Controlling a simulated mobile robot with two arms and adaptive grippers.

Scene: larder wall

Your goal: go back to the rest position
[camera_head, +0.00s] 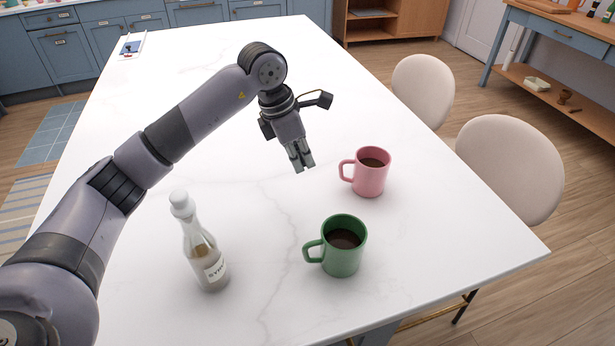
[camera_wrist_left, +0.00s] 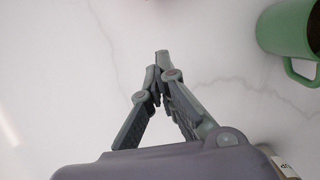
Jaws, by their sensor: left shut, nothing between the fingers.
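My left gripper (camera_head: 302,162) is shut and empty above the white marble table, pointing down, to the left of the pink mug and apart from it. The left wrist view shows its fingers (camera_wrist_left: 160,70) together over bare tabletop. My left arm reaches in from the left side. My right gripper is not in view.
A pink mug (camera_head: 372,178) and a green mug (camera_head: 344,252), both with dark liquid, stand on the table (camera_head: 420,260). The green mug shows at the right of the left wrist view (camera_wrist_left: 285,28). A syrup bottle (camera_head: 207,255) stands beside my arm. Two chairs (camera_head: 510,165) line the right edge.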

